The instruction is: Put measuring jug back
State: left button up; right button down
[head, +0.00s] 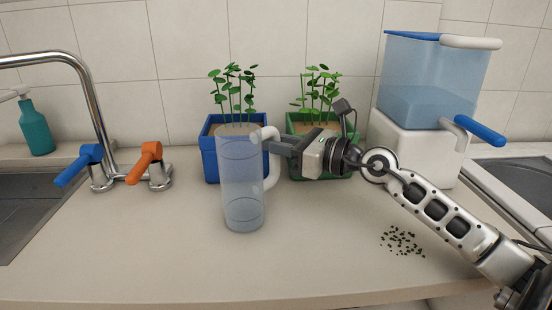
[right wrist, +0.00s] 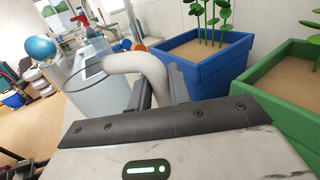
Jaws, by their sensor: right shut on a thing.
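The measuring jug (head: 241,185) is a tall clear bluish cylinder with a white handle. It stands upright on the counter, in front of the blue planter, with a little liquid or tint near its bottom. My right gripper (head: 272,147) comes in from the right and is shut on the jug's handle near its top. In the right wrist view the white handle (right wrist: 146,66) passes between the fingers (right wrist: 157,92), and part of the jug body (right wrist: 103,85) shows at left. Whether the jug's base touches the counter is hard to tell. My left gripper is not in view.
A blue planter (head: 209,160) and a green planter (head: 340,163) with seedlings stand behind the jug. A water dispenser (head: 430,90) with a blue lever is at the back right. A tap (head: 95,120) and sink are at left. Dark seeds (head: 402,241) lie on the counter; its front middle is clear.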

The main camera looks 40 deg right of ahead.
jog(key=shift+f, duration=0.2)
jog(key=c, duration=1.3)
grip_release()
jog(key=shift+r, duration=0.2)
jog(key=shift+s+f, duration=0.15)
jog(key=shift+s, duration=0.05)
pick_arm(q)
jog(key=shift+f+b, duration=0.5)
jog(key=shift+b, duration=0.7)
pick_arm(e)
jog(key=v, duration=1.1)
jog(key=shift+s+d, duration=0.2)
jog(key=shift+s, duration=0.1)
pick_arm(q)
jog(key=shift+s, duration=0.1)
